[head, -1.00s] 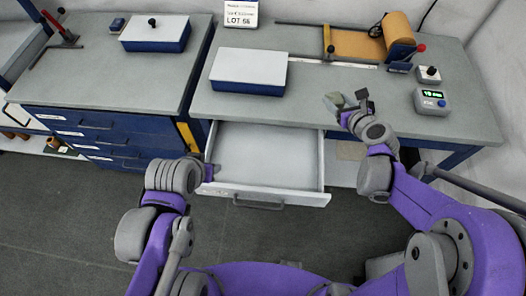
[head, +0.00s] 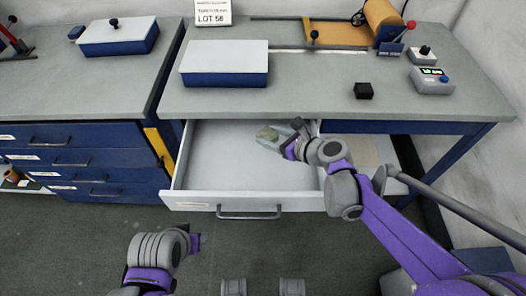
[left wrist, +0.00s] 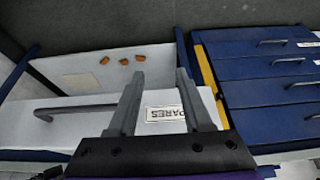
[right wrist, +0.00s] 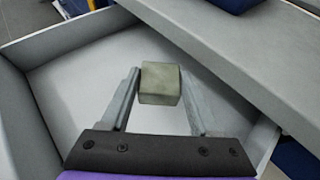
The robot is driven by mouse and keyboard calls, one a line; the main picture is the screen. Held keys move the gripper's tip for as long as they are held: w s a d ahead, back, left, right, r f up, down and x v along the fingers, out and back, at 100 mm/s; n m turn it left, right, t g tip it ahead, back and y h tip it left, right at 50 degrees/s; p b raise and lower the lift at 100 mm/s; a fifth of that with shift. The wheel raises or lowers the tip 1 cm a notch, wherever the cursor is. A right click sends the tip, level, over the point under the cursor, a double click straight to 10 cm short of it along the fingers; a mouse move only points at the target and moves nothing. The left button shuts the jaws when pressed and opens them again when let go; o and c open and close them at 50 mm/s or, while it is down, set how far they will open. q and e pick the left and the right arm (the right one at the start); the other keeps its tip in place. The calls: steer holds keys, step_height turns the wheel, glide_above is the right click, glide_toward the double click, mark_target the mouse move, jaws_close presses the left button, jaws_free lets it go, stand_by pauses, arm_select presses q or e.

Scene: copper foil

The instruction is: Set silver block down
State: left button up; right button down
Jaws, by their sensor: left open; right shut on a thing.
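The silver block (right wrist: 160,83) looks grey-green and sits between the fingertips of my right gripper (right wrist: 160,92) in the right wrist view. That gripper is shut on it. In the head view the block (head: 267,134) is over the open white drawer (head: 195,178), toward its back right. I cannot tell whether the block touches the drawer floor. My left gripper (head: 194,244) is low in front of the drawer in the head view. The left wrist view shows its two fingers (left wrist: 160,75) apart and empty, near the drawer front with its SPARES label (left wrist: 165,118).
A small black block (head: 363,90) stands on the bench (head: 320,95) near its front edge. A white-lidded blue box (head: 225,62) is above the drawer. Three small orange-brown pieces (left wrist: 122,61) lie on a pale surface in the left wrist view. The drawer floor is mostly clear.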

mark_target(271, 158)
steer(key=shift+f+b, duration=0.85)
steer(key=shift+f, duration=2.7)
steer(key=shift+f, duration=0.2)
steer(key=shift+c, duration=0.6)
jaws_free()
steer(key=shift+r, duration=0.15)
steer(key=shift+s+d+r, duration=0.1)
steer(key=shift+d+r, duration=0.05)
steer(key=shift+r, duration=0.05)
steer(key=p+v, duration=0.2)
steer(key=v, duration=0.9)
steer(key=shift+s+d, duration=0.2)
steer(key=shift+s, duration=0.05)
